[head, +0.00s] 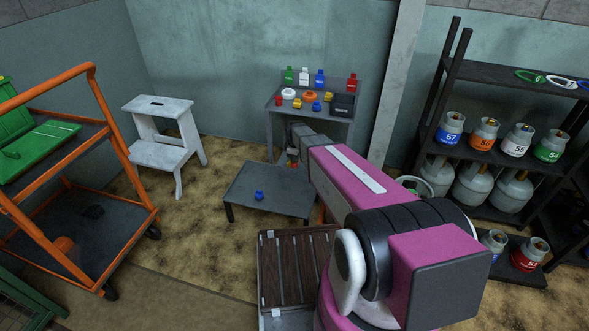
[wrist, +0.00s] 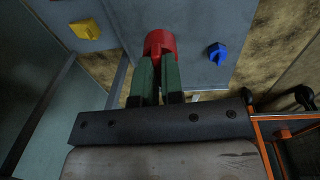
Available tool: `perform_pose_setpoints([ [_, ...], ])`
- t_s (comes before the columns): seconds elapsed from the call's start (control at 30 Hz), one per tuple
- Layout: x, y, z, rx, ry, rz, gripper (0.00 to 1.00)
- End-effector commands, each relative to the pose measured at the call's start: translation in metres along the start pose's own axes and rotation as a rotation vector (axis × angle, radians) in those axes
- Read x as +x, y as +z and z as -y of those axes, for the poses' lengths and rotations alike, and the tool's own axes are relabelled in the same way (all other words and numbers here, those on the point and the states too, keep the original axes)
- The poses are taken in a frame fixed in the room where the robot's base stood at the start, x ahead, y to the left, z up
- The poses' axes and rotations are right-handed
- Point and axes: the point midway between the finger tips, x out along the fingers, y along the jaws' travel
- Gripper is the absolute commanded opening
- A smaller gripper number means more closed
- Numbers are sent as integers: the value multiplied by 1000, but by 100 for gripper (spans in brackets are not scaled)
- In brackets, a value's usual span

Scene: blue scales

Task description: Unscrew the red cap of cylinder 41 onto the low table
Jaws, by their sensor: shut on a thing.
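My gripper (wrist: 158,66) is shut on a red cap (wrist: 160,42) in the wrist view, with a dark green finger on each side of it. The grey low table (head: 240,186) stands in the middle of the head view; its top also shows behind the cap in the wrist view. I cannot tell how high the cap is above it. A blue cap (head: 259,195) lies on this table and shows in the wrist view (wrist: 217,53). In the head view my magenta arm hides most of my gripper. I cannot make out a cylinder marked 41.
A grey workbench (head: 273,105) with bottles and coloured caps stands behind the low table. A white step stool (head: 160,105) and an orange trolley (head: 90,75) are at left. A black shelf (head: 500,75) of numbered cylinders is at right. A slatted wooden platform (head: 290,265) lies in front.

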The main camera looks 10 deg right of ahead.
Motion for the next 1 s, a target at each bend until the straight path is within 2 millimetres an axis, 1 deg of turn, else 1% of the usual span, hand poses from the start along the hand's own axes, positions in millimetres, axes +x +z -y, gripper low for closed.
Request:
perform_pose_setpoints([
  [0.03, 15, 2, 7, -3, -25, 14, 0],
  [0.1, 28, 5, 16, -6, -48, 26, 0],
  [0.2, 39, 7, 24, -8, -69, 37, 0],
  [0.27, 43, 8, 26, -9, -75, 41, 0],
  [0.47, 54, 9, 28, -9, -79, 42, 0],
  [1.0, 108, 10, 31, -9, -78, 42, 0],
])
